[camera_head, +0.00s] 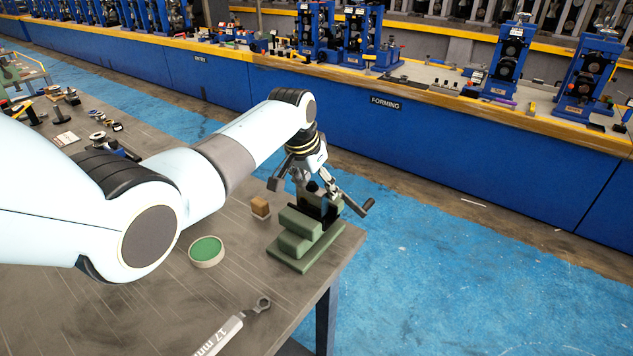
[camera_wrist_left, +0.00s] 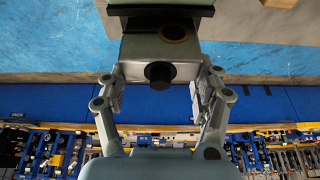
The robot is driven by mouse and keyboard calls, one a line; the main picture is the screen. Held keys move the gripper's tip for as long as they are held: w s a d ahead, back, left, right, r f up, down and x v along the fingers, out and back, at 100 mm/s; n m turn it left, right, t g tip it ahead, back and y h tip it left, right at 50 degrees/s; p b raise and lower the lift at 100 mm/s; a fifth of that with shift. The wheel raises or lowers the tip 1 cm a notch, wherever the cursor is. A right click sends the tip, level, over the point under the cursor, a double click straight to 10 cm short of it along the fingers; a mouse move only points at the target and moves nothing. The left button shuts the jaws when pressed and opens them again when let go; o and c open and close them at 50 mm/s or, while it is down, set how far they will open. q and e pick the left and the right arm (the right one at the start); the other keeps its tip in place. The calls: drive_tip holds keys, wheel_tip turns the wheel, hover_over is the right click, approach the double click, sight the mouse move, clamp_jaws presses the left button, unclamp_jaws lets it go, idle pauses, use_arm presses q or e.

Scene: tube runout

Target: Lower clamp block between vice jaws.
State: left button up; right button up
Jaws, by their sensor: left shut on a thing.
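My left gripper (camera_head: 308,186) is over the vice, pointing down. In the left wrist view its fingers (camera_wrist_left: 158,88) are shut on a grey clamp block (camera_wrist_left: 145,48) with a black round knob. The block is close above the vice's dark part; I cannot tell whether they touch. My right gripper is not in view.
A wrench (camera_head: 235,326) lies near the bench's front edge. Blue floor separates this bench from a long blue bench (camera_head: 420,125).

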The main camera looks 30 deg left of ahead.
use_arm(q)
drive_tip(key=shift+s+b+x, duration=0.2)
drive_tip(key=shift+b+x, duration=0.35)
drive_tip(key=shift+x, duration=0.35)
drive_tip(key=o, duration=1.7)
drive_tip(key=shift+o, duration=0.2)
drive_tip(key=shift+s, duration=0.1)
drive_tip(key=shift+f, duration=0.1)
drive_tip(key=v, duration=1.2)
